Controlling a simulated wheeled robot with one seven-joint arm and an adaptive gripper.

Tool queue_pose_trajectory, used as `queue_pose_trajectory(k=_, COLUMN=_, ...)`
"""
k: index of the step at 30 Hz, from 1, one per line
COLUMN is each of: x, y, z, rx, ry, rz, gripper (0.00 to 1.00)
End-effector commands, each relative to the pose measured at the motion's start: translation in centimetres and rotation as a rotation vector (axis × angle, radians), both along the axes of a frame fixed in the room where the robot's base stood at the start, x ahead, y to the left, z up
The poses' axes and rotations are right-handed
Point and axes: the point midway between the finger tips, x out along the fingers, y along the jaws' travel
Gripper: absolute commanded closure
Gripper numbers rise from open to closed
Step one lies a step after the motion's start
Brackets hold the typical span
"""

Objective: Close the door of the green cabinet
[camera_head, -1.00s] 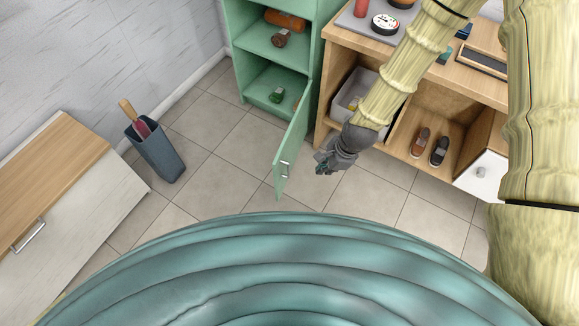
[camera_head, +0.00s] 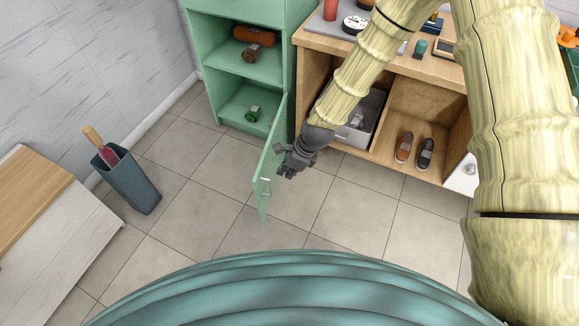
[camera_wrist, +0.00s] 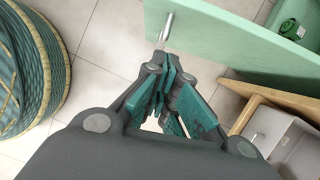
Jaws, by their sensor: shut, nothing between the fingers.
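The green cabinet (camera_head: 189,72) stands at the back, with open shelves in its front. Its green door (camera_head: 270,165) is swung wide open and juts out toward me, hinged at the cabinet's right side. A metal handle (camera_head: 267,188) is on the door near its free edge. My gripper (camera_head: 287,172) is shut and empty, just right of the door. In the wrist view the door (camera_wrist: 235,45) crosses the top, and its handle (camera_wrist: 166,28) is just beyond my shut fingertips (camera_wrist: 170,75). I cannot tell whether the gripper touches the door.
A wooden bench (camera_head: 309,43) with a grey bin (camera_head: 368,120) and shoes (camera_head: 404,147) stands right of the cabinet. A blue-grey bin (camera_head: 130,186) stands at left, near a wooden-topped unit (camera_head: 45,205). The tiled floor before the cabinet is clear.

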Motion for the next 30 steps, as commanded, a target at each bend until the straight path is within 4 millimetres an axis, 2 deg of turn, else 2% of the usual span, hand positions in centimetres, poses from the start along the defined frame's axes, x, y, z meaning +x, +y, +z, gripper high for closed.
queue_pose_trajectory(k=1, x=0.1, y=0.3, z=-1.0, rx=-0.001, ry=0.0, rz=0.001, gripper=1.0)
queue_pose_trajectory(k=8, x=0.5, y=1.7, z=-4.6, rx=0.0, ry=0.0, rz=0.001, gripper=1.0)
queue_pose_trajectory(k=12, x=1.2, y=3.4, z=-4.3, rx=-0.001, ry=-0.003, rz=0.003, gripper=1.0)
queue_pose_trajectory(k=18, x=1.6, y=4.9, z=-4.3, rx=-0.001, ry=-0.001, rz=0.001, gripper=1.0)
queue_pose_trajectory(k=30, x=1.8, y=5.4, z=-4.2, rx=0.0, ry=-0.001, rz=0.0, gripper=1.0)
